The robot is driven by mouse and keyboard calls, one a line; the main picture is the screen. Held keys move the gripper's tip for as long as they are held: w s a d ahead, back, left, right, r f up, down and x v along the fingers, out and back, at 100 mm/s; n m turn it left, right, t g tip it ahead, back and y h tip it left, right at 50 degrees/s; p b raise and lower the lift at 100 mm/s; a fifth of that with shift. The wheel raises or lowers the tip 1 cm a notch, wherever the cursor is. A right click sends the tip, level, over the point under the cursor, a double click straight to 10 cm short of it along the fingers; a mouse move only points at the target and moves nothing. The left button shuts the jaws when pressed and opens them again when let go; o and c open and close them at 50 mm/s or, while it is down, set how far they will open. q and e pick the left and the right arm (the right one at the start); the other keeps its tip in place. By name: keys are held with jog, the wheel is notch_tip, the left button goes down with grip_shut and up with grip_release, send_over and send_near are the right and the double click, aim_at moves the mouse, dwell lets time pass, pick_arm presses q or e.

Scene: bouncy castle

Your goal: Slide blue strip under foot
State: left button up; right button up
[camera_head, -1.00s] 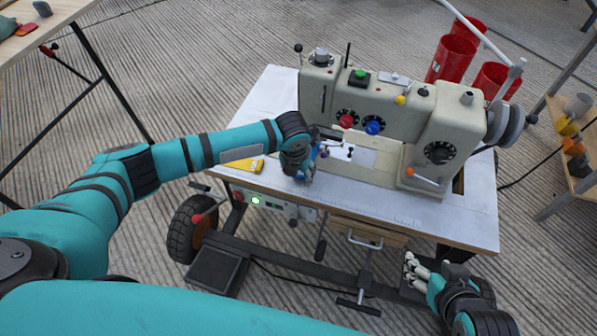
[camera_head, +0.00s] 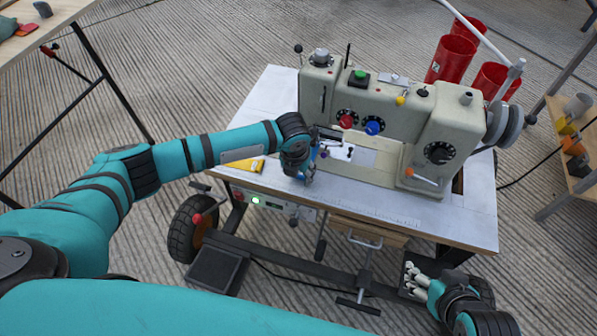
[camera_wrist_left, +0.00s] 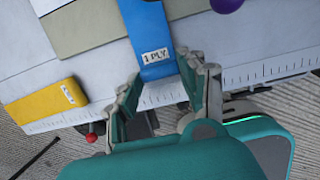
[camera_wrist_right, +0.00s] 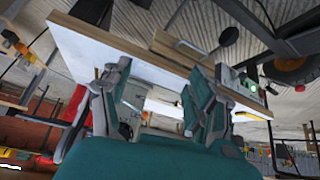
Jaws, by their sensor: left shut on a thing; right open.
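The blue strip (camera_wrist_left: 150,30), labelled 1 PLY, runs away from my left gripper (camera_head: 303,172) in the left wrist view. In that view the left gripper (camera_wrist_left: 160,82) is shut on the strip's near, labelled end. In the head view a little of the blue strip (camera_head: 317,156) shows beside the gripper, at the left end of the cream sewing machine (camera_head: 400,110). The machine's foot is hidden behind the gripper and wrist, so I cannot tell whether the strip is under it. My right gripper (camera_head: 415,278) is open and empty, in front of the table's right side.
A yellow strip (camera_head: 244,165) lies on the white tabletop (camera_head: 440,213) left of my left gripper; it also shows in the left wrist view (camera_wrist_left: 45,102). Red bins (camera_head: 452,58) stand behind the machine. The tabletop's front right is clear.

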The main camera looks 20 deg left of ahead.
jog(key=shift+s+d+f, duration=0.1)
jog(key=shift+s+f, duration=0.05)
jog(key=shift+s, duration=0.25)
jog(key=shift+s+d+f+g, duration=0.1)
jog(key=shift+s+g, duration=0.15)
jog(key=shift+g, duration=0.15)
jog(key=shift+s+f, duration=0.1)
jog(key=shift+s, duration=0.1)
pick_arm(q)
jog(key=o, duration=1)
jog(key=shift+c, duration=0.2)
notch_tip(320, 180, up, 12)
jog(key=s, duration=0.2)
jog(key=shift+s+f, duration=0.15)
jog(key=shift+s, duration=0.1)
